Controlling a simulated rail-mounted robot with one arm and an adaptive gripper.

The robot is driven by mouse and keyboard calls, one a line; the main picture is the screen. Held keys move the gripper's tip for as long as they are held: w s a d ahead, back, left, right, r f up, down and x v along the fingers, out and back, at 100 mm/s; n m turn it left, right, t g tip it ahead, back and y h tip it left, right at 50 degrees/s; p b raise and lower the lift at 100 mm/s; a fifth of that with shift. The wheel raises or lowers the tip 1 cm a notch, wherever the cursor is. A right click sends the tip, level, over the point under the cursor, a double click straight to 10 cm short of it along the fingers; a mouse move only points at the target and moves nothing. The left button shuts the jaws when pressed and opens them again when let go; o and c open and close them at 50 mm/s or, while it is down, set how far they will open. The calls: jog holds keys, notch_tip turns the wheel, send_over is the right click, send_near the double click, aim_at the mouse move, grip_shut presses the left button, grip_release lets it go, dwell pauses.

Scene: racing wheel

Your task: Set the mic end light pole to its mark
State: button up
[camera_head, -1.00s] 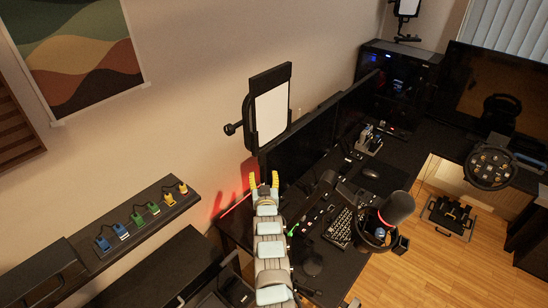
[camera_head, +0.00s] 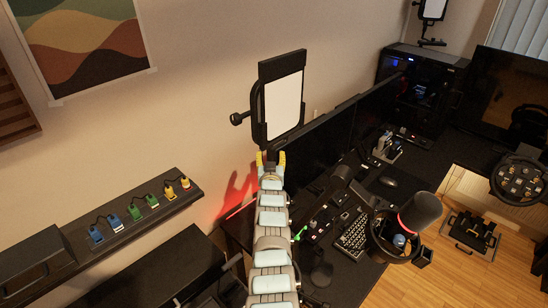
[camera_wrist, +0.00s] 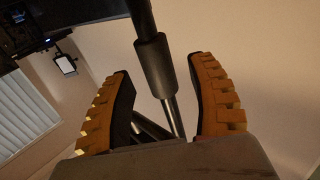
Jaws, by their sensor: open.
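The light pole at the mic end carries a white light panel (camera_head: 285,106) in a black frame, with a knob on its left, upright behind the desk near the wall. My gripper (camera_head: 270,157) is just below that panel, fingers pointing up. In the wrist view, the dark pole (camera_wrist: 154,66), with a thicker collar, stands between the two orange-padded fingers of my gripper (camera_wrist: 161,72). The fingers are open, with gaps visible on both sides of the pole. The pole's foot is hidden behind my arm and the desk. I cannot make out its mark.
Monitors (camera_head: 325,145) stand close to the right of my gripper. A microphone (camera_head: 420,212) on a boom arm, a keyboard (camera_head: 353,232) and a mouse are on the desk (camera_head: 345,285). A second light panel (camera_head: 433,9) stands at the back. A shelf (camera_head: 150,212) with colored plugs is left.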

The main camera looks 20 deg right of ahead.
jog(key=shift+b+x, duration=0.95)
jog(key=shift+x, duration=0.1)
grip_shut()
